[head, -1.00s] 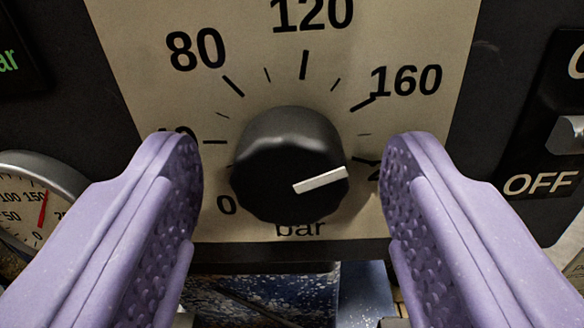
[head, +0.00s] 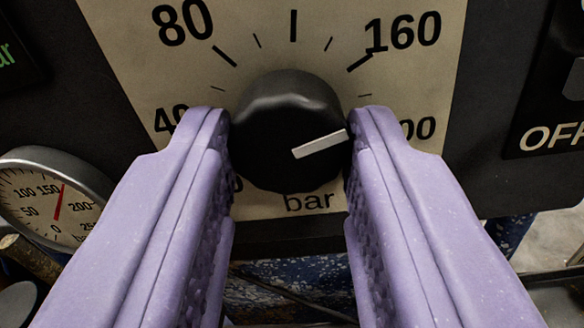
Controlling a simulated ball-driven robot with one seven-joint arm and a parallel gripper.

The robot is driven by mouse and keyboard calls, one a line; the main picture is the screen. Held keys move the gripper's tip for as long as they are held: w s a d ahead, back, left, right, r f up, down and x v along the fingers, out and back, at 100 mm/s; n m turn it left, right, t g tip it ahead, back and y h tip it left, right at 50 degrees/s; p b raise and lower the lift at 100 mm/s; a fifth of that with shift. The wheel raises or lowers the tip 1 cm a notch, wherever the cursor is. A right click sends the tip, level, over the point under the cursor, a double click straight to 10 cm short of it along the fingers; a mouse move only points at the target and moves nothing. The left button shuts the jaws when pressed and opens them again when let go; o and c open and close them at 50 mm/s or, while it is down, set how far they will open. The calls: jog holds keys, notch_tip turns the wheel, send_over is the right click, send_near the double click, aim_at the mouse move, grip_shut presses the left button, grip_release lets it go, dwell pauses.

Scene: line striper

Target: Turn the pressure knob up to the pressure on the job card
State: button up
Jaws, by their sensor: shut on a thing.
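The pressure knob (head: 285,105) is black and round, with a white pointer bar (head: 320,144) on its face. It sits on a cream dial plate (head: 130,60) marked in bar. The pointer aims right and slightly up, between the 160 and 200 marks; the exact value is hard to read. My gripper (head: 290,140) has lilac fingers shut on the knob, one on its left and one on its right. The fingers hide the 0 and 200 ticks and part of the numbers. The job card is not in view.
A black OFF label plate (head: 548,110) with a grey switch is at the right. Green display text (head: 8,58) shows at the left edge.

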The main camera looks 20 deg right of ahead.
jog(key=shift+r, duration=0.15)
jog(key=o, duration=1)
jog(key=shift+o, duration=0.2)
jog(key=p+v, duration=0.1)
jog(key=v, duration=0.6)
jog(key=shift+s+a+p, duration=0.15)
jog(key=shift+s+p, duration=0.15)
jog(key=shift+p, duration=0.05)
jog(key=shift+w, duration=0.1)
